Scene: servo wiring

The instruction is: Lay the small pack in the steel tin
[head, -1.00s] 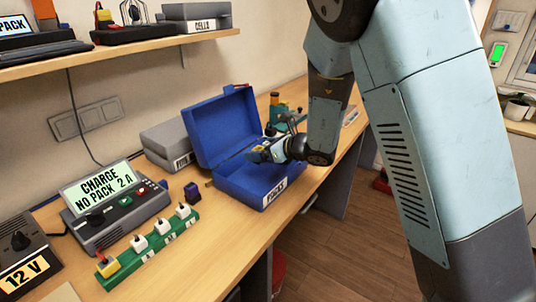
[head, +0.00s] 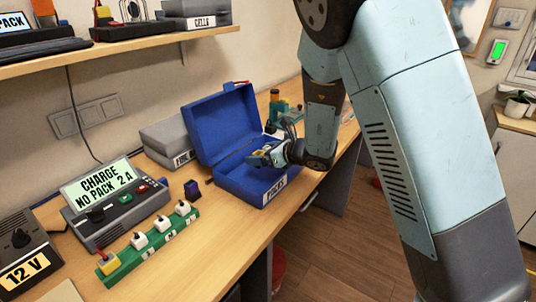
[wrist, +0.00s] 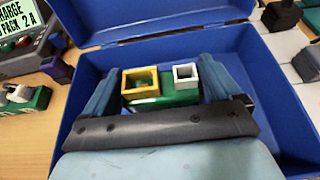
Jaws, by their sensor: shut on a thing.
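My gripper (head: 262,156) is shut on a small green pack (wrist: 165,98), which has a yellow connector and a white connector on top. In the wrist view the two fingers (wrist: 157,85) grip the pack from either side. The pack is over the open blue box (head: 247,187), whose front label reads PACKS. I cannot tell whether the pack touches the box floor. A closed grey case (head: 165,138), possibly the steel tin, stands behind and left of the blue box. Its label is partly hidden.
The blue box's raised lid (head: 222,122) stands behind my gripper. A charger (head: 115,205), a green strip with plugs (head: 150,242) and a small dark blue block (head: 192,190) lie to the left. Tools stand at the bench's far right. The bench front is clear.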

